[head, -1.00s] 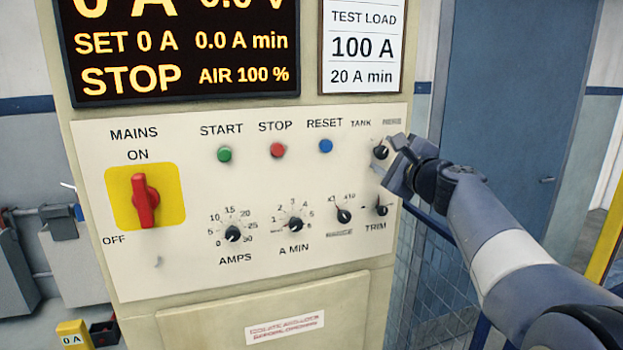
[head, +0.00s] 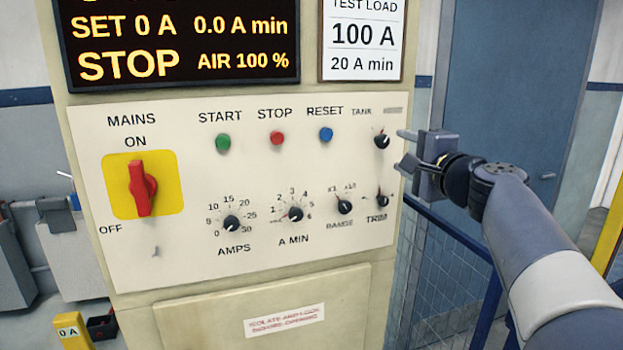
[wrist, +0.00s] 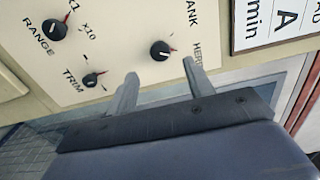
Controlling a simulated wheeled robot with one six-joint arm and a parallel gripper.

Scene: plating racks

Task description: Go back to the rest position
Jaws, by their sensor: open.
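My gripper (head: 402,149) is at the right edge of the control panel (head: 180,262), level with the tank knob (head: 381,141). Its two fingers are apart and nothing is between them. In the wrist view my gripper (wrist: 160,84) points at the panel, with the black tank knob (wrist: 161,50) ahead of the fingertips and clear of them. The trim knob (head: 382,200) and range knob (head: 344,206) sit lower on the panel.
The red mains switch (head: 142,188) stands upright on its yellow plate. The display (head: 180,45) reads STOP and SET 0 A. A blue rail (head: 440,232) and mesh fence (head: 415,270) stand right of the cabinet, before a blue door (head: 520,100).

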